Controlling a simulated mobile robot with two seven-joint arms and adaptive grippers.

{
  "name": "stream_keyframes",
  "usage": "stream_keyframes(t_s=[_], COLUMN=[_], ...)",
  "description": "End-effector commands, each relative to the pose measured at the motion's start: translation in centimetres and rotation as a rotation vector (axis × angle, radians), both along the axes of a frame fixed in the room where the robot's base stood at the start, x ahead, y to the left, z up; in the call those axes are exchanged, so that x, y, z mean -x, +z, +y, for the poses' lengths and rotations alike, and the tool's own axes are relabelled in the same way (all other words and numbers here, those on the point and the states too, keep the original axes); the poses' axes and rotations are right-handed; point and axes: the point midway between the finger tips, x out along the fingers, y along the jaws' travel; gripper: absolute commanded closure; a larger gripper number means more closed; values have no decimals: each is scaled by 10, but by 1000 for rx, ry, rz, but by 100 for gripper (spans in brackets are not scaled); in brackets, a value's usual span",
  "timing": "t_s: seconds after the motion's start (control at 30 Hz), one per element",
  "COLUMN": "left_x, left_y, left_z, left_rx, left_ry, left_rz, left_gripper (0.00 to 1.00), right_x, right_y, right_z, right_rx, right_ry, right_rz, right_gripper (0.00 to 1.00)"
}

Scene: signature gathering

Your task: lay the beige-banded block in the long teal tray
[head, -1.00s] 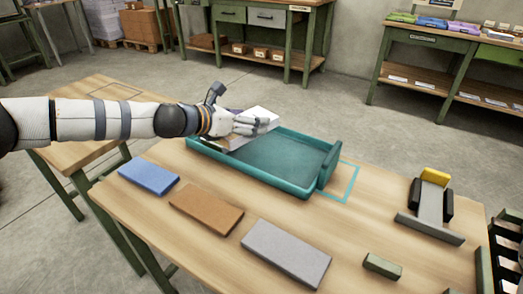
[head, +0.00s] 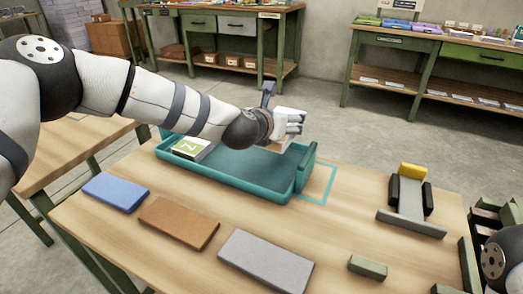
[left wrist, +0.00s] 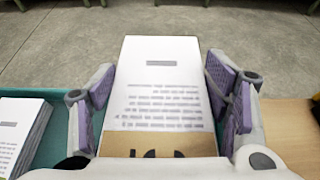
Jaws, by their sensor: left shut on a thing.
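The beige-banded block (left wrist: 160,85) is a pale stack of printed pages with a tan band across its near end, seen in the left wrist view. My left gripper (head: 288,127) is shut on it, with a purple-padded finger at each side. A second block with a green mark (head: 193,148) lies in the tray's left end. It also shows at the left edge of the left wrist view (left wrist: 20,130). My right gripper is out of view.
Blue (head: 116,192), brown (head: 178,222) and grey (head: 265,262) slabs lie in front of the tray. A teal outline (head: 325,190) is marked right of it. A grey stand with a yellow top (head: 411,205) and a small green block (head: 367,267) are farther right.

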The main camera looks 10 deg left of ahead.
Motion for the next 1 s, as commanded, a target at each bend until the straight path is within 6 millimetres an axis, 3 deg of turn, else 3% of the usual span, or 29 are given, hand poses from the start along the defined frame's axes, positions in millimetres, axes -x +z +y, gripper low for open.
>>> stream_keyframes(t_s=[0.17,0.27,0.43,0.7,0.73,0.8,1.0], left_x=[22,27,34,34,34,34,34], left_y=[-37,-47,-81,-88,-89,-89,-88], left_z=[18,24,28,28,28,28,28], left_rx=[0,-2,-3,-2,-2,-2,-2], left_ry=[-1,0,-1,-3,-3,-3,-2], left_rz=[2,0,5,3,5,5,3], left_gripper=[72,72,72,72,23,9,9], right_x=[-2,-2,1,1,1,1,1], right_y=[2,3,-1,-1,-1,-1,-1], right_z=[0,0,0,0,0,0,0], right_rx=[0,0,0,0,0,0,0], right_ry=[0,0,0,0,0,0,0], right_rz=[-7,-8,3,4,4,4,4], right_gripper=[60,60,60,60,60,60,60])
